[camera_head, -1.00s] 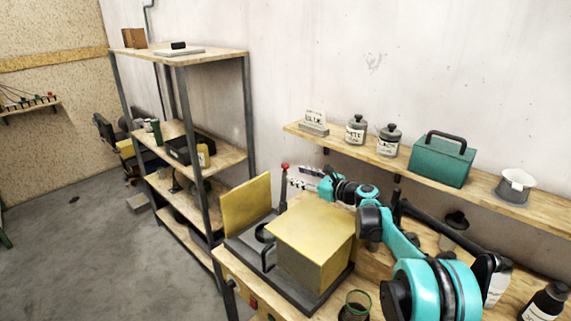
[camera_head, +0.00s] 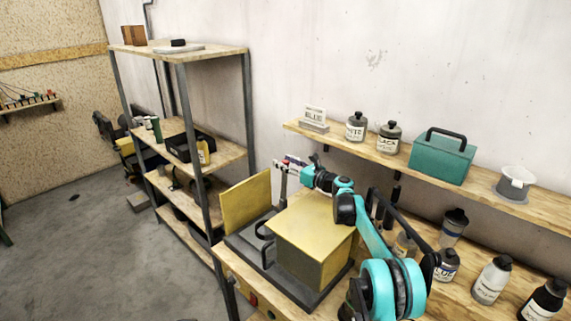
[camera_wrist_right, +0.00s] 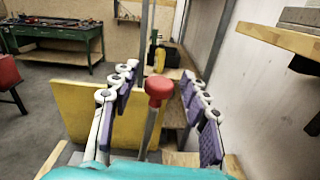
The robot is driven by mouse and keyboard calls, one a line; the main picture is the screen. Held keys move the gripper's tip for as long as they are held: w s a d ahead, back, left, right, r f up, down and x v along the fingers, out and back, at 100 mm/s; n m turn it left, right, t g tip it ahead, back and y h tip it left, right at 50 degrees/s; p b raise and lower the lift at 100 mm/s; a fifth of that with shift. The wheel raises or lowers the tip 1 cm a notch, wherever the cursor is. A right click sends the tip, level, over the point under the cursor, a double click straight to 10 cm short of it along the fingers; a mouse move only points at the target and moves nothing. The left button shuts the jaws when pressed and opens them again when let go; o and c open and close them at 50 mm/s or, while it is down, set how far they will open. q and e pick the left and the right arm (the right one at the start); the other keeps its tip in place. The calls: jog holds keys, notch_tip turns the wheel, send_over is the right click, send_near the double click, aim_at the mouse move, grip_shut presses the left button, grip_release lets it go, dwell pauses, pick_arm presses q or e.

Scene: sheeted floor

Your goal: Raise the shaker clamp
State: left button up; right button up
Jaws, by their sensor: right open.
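The shaker (camera_head: 315,225) is a yellow box-shaped machine on a dark base at the front of the bench, with an upright yellow panel (camera_head: 246,203) at its left. My right gripper (camera_head: 288,165) is behind the box, near the top of the clamp's lever. In the right wrist view, the clamp's red knob (camera_wrist_right: 159,86) on a grey rod (camera_wrist_right: 150,130) stands between the spread fingers of my right gripper (camera_wrist_right: 160,78). The fingers are open, with a gap on each side of the knob. My left gripper is out of view.
A wall shelf (camera_head: 460,182) with jars and a teal box (camera_head: 442,157) runs above the bench. Several bottles (camera_head: 491,280) stand at the right of the bench.

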grip_shut()
